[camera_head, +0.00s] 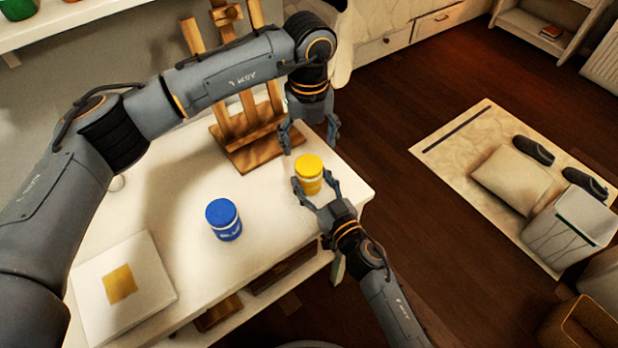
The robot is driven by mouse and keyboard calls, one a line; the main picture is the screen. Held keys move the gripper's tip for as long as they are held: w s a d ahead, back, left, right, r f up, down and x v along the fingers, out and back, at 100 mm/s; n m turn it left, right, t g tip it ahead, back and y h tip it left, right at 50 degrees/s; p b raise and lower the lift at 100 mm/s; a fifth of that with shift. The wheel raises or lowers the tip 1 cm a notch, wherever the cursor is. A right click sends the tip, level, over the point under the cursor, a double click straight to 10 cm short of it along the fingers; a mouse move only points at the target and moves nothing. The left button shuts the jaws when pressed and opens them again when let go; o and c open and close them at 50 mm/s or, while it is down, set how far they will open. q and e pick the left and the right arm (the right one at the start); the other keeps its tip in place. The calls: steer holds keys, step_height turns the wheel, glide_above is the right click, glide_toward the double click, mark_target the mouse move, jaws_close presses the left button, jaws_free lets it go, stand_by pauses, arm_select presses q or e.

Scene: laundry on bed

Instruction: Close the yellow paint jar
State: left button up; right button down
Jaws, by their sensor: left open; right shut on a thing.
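The yellow paint jar (309,173) stands upright near the right edge of the white table (172,243). Its top looks yellow; I cannot tell whether this is a seated lid. My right gripper (314,191) is shut on the jar, one finger on each side, from the front right. My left gripper (311,148) is open and empty, pointing down just above and behind the jar, with its fingers apart. A blue paint jar (223,218) stands on the table to the left.
A wooden easel (254,150) stands at the table's back, close to my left gripper. A white canvas with a yellow square (158,268) lies at the front left. The table between canvas and jars is clear. A mat with a cushion (511,180) and a bin (570,226) are on the floor at right.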

mark_target(309, 164)
arm_select(q)
step_height(309, 164, down, 6)
stand_by(0.4)
